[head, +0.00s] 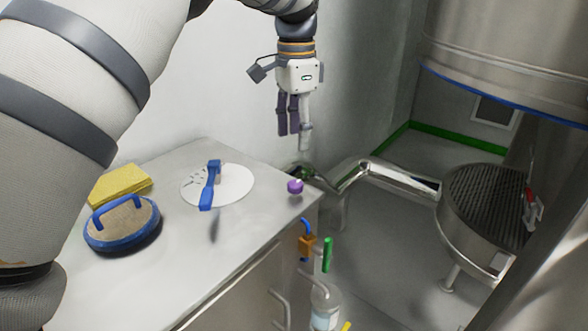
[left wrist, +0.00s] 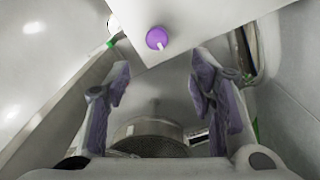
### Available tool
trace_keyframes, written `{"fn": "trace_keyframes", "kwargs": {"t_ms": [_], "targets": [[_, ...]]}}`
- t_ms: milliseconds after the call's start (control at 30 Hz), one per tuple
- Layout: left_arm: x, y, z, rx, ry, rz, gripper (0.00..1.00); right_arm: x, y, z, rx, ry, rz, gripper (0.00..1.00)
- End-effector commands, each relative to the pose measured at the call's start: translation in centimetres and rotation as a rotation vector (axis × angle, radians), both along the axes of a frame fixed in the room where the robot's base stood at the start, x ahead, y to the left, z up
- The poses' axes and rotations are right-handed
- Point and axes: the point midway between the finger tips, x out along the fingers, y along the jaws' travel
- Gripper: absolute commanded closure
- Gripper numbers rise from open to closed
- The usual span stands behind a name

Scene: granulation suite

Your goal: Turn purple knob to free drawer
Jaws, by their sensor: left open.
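The purple knob (head: 295,187) sits at the right corner of the steel cabinet top (head: 255,215). It also shows in the left wrist view (left wrist: 157,38), near the top middle, beyond the fingertips. My left gripper (head: 294,132) points down in the head view, above and apart from the knob. In the left wrist view its two purple-padded fingers (left wrist: 162,85) are spread with nothing between them. The cabinet front (head: 262,292) has metal handles; I cannot tell which part is the drawer. My right gripper is not in view.
A white disc (head: 232,185) with a blue-handled tool (head: 209,188), a round blue-rimmed pad (head: 122,226) and yellow cloths (head: 120,184) lie on the top. A bottle (head: 325,305) and an orange fitting (head: 306,246) are beside the cabinet. Steel vessels stand right.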

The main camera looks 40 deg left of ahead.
Motion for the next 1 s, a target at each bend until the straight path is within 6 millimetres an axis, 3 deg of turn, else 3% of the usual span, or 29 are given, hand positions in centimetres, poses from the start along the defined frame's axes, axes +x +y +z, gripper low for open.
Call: {"fn": "trace_keyframes", "kwargs": {"t_ms": [400, 533, 800, 867, 1000], "targets": [[-0.1, 0.0, -9.7, 0.0, 0.004, 0.001, 0.5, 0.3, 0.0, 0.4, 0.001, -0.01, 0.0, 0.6], [-0.1, 0.0, -10.9, 0.0, 0.002, 0.001, 0.5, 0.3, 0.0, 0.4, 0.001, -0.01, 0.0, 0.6], [-0.1, 0.0, -11.2, 0.001, 0.001, 0.001, 0.5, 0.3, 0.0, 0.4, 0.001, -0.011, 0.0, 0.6], [-0.1, 0.0, -11.2, 0.001, 0.001, 0.001, 0.62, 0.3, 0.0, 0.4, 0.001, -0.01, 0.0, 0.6], [-0.1, 0.0, -11.2, 0.0, 0.001, 0.001, 0.93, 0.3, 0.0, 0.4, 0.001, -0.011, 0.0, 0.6]]}}
